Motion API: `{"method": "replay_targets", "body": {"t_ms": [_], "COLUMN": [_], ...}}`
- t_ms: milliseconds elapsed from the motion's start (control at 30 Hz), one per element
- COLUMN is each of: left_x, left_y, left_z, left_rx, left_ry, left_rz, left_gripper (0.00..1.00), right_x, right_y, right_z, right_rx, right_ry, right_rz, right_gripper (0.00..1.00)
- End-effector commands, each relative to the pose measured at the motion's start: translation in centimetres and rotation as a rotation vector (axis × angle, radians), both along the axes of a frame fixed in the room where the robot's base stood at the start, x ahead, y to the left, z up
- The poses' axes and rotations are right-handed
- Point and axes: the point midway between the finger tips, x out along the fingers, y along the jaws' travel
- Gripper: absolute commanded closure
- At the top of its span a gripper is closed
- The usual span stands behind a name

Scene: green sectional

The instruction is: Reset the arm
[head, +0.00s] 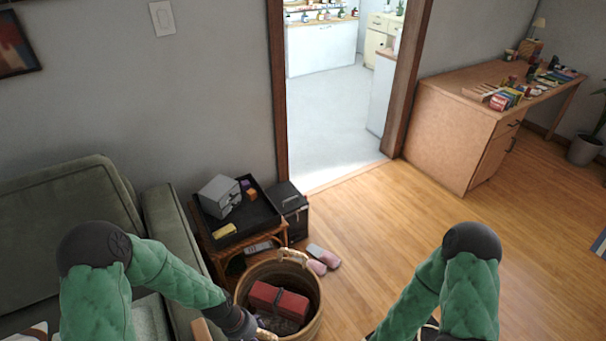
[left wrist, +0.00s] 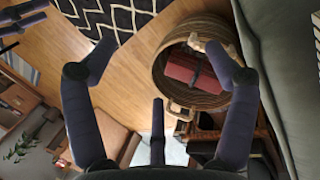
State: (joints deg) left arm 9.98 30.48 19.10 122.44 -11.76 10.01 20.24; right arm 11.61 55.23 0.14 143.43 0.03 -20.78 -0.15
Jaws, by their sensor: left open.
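My left arm (head: 165,275) comes in from the left in the head view and bends down toward the wicker basket (head: 312,322). The basket also shows in the left wrist view (left wrist: 165,72), beside and beyond the right finger. My right arm (head: 440,290) reaches down at the lower right of the head view. Its gripper is below the frame.
A red box (head: 278,301) lies in the basket. A small table with a black tray (head: 240,225) stands beside the green sofa (head: 60,215). A black box (head: 289,205) and pink slippers (head: 318,266) are nearby. The floor toward the wooden desk (head: 450,130) is clear.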

Motion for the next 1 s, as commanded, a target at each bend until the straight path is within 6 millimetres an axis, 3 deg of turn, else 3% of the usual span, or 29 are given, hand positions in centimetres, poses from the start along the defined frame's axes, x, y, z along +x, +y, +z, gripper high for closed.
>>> {"method": "replay_targets", "body": {"t_ms": [200, 500, 1000], "left_x": [-3.4, -7.1, -7.5], "left_y": [-2.5, -3.8, -3.9], "left_z": [-3.5, -6.1, -6.3], "left_rx": [-0.040, -0.031, -0.027], "left_ry": [-0.040, -0.094, -0.100], "left_rz": [-0.043, -0.085, -0.089], "left_gripper": [0.15, 0.15, 0.15], "right_x": [0.0, 0.0, 0.0], "right_y": [0.0, 0.0, 0.0], "right_z": [0.0, 0.0, 0.0], "right_rx": [0.000, 0.000, 0.000], "right_ry": [0.000, 0.000, 0.000], "right_rz": [0.000, 0.000, 0.000], "right_gripper": [0.40, 0.40, 0.40]}}
